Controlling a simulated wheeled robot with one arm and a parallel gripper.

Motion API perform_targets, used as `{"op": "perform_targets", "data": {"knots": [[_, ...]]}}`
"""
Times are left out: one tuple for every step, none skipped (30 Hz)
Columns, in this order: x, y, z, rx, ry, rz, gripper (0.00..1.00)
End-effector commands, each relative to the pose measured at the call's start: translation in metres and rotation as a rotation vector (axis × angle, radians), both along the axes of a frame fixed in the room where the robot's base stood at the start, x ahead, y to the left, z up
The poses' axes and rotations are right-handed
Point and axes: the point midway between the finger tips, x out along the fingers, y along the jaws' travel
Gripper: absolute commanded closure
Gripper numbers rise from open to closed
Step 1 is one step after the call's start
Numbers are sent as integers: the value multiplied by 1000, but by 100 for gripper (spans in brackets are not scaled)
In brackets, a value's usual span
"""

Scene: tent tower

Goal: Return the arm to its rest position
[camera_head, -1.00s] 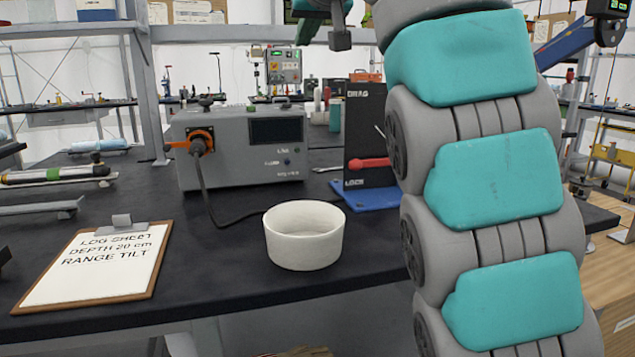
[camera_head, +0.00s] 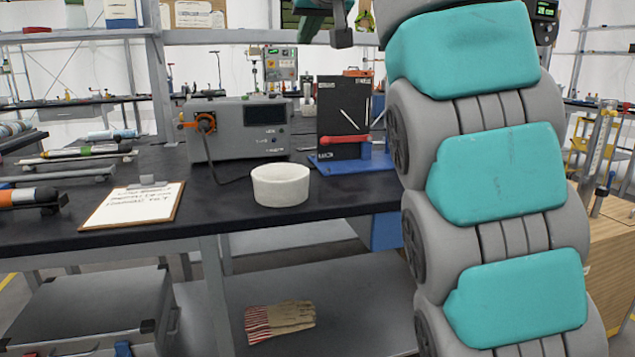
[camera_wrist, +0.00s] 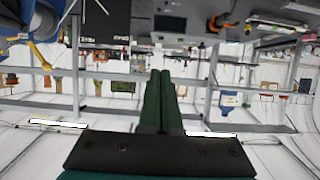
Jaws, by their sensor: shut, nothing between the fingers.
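My arm (camera_head: 500,175), grey with teal pads, rises along the right side of the head view and leaves the picture at the top. My gripper (camera_wrist: 160,75) shows in the wrist view as two dark green fingers lying side by side. It is shut with nothing between the fingers. The wrist picture looks upside down, with shelving beyond the fingertips. The fingers touch nothing that I can see. I cannot make out the fingertips in the head view.
A black bench (camera_head: 340,196) stands ahead, holding a white bowl (camera_head: 281,184), a clipboard (camera_head: 132,207), a grey instrument box (camera_head: 238,128) and a black panel on a blue base (camera_head: 352,163). Work gloves (camera_head: 280,320) lie on the lower shelf. A grey case (camera_head: 95,305) is at lower left.

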Motion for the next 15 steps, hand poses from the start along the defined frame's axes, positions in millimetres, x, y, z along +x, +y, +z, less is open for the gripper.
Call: {"op": "perform_targets", "data": {"knots": [[2,-2,-5,-1,14,-6,100],[2,-3,-7,0,20,-9,100],[3,-5,-10,0,28,-13,100],[3,-7,-11,0,33,-16,100],[3,-8,-13,0,39,-19,100],[3,-10,-16,0,47,-24,100],[4,-12,-19,1,54,-28,100],[4,-14,-21,0,62,-32,100],[4,-16,-26,0,75,-39,100],[4,-19,-29,0,84,-43,100],[4,-21,-32,0,95,-49,100],[4,-24,-36,0,106,-56,100],[3,-27,-40,0,116,-62,100],[3,-30,-44,-1,128,-68,100],[3,-34,-51,-1,146,-77,100]]}}
